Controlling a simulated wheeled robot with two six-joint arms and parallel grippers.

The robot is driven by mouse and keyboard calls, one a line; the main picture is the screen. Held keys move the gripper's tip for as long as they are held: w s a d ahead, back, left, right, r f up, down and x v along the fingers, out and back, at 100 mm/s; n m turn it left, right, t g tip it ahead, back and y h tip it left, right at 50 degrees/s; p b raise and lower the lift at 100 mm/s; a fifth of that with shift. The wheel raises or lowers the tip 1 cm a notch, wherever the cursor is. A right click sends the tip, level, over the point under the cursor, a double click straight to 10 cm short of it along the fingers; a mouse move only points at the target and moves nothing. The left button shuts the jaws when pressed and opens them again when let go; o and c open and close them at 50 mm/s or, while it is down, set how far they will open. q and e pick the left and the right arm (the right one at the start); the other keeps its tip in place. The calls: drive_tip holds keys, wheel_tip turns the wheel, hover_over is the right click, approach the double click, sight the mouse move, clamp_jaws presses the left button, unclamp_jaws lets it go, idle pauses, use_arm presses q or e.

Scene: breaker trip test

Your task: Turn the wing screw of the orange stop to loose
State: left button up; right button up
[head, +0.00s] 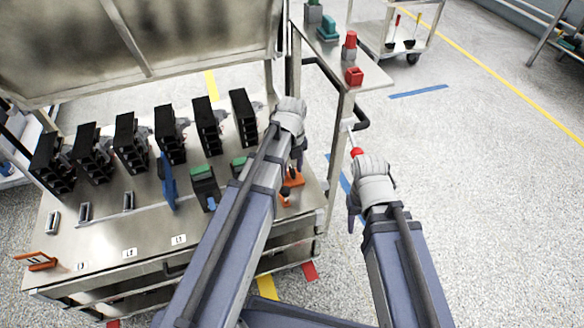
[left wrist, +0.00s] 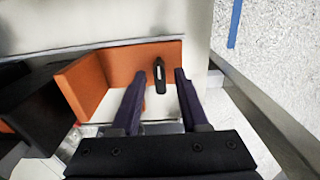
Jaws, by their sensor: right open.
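The orange stop (head: 293,180) is at the right end of the metal bench, partly hidden by my left arm. In the left wrist view it is an angled orange plate (left wrist: 98,82) with a small upright black wing screw (left wrist: 160,76). My left gripper (left wrist: 159,77) is open, with one dark finger on each side of the wing screw; gaps show on both sides. In the head view the left gripper (head: 298,158) points down above the stop. My right gripper (head: 354,208) is open, pointing down off the bench's right side.
Several black breakers (head: 170,135) stand in a row on the bench (head: 110,215). Another orange bracket (head: 37,261) is at its front left corner. A side shelf (head: 345,55) holds red items. A red-and-silver item (head: 356,150) shows beside my right wrist.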

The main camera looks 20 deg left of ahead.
use_arm(q)
clamp_jaws()
